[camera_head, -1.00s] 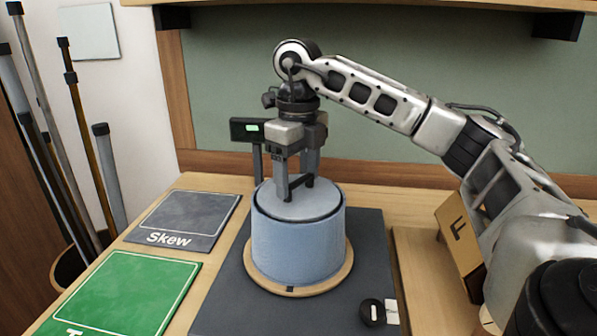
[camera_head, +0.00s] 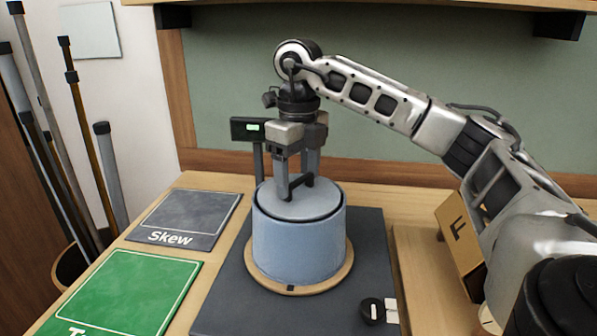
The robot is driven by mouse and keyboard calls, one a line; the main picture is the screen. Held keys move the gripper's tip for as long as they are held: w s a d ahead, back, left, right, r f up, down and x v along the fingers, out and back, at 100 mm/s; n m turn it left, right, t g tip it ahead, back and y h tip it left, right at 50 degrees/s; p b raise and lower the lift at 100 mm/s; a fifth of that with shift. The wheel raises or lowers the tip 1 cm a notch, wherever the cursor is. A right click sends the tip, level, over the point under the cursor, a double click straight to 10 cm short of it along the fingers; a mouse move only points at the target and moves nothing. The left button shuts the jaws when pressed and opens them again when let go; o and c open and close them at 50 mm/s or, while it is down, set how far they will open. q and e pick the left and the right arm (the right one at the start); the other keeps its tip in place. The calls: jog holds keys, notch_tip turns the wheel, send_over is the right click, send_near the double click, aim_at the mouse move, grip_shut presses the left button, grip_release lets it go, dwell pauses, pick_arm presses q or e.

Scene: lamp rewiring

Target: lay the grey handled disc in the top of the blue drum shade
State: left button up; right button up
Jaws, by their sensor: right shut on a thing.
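The blue drum shade (camera_head: 298,248) stands upright on a round wooden base on the dark mat. The grey handled disc (camera_head: 322,203) lies level at the top of the shade, inside its rim, with a thin dark gap showing along the front edge. My right gripper (camera_head: 297,190) points straight down over the disc and is shut on its dark handle. The fingers partly hide the handle. I cannot tell whether the disc's underside rests on anything inside the shade. My left gripper is not in view.
A dark grey "Skew" panel (camera_head: 184,220) and a green panel (camera_head: 125,292) lie to the left. A small display (camera_head: 247,129) stands behind the shade. A black knob (camera_head: 372,311) sits on the mat's front right. A box marked F (camera_head: 458,235) is at right. Poles lean at far left.

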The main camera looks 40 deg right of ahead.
jog(key=shift+f, duration=0.15)
dwell(0.4)
jog(key=o, duration=1.3)
jog(key=shift+r+p, duration=1.2)
jog(key=shift+r, duration=0.2)
jog(key=shift+r+p, duration=0.75)
jog(key=shift+r, duration=1.85)
